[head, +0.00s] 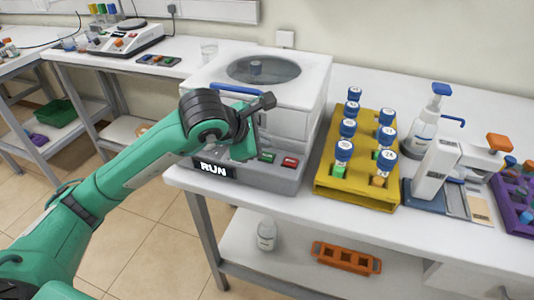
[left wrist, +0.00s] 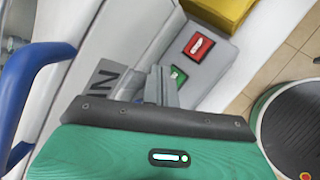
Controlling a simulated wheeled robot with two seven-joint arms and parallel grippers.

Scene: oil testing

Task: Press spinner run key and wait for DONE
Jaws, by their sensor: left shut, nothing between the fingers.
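The white spinner (head: 305,103) stands on the bench with its round-windowed lid down. Its front panel has a black display (head: 213,170) reading RUN, a green key (head: 267,158) and a red key (head: 290,162). My left gripper (head: 246,152) is low in front of the panel, just left of the green key; its fingers are mostly hidden there. In the left wrist view, the shut, empty fingers (left wrist: 162,86) are close beside the green key (left wrist: 178,76); I cannot tell if they touch it. The red key (left wrist: 198,46) is clear. My right gripper is out of view.
A yellow rack (head: 325,190) of capped tubes stands just right of the spinner. A pump bottle (head: 425,130), a white device (head: 436,168) and a purple rack (head: 515,210) stand farther right. A blue lid handle (head: 235,89) is close behind my left wrist.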

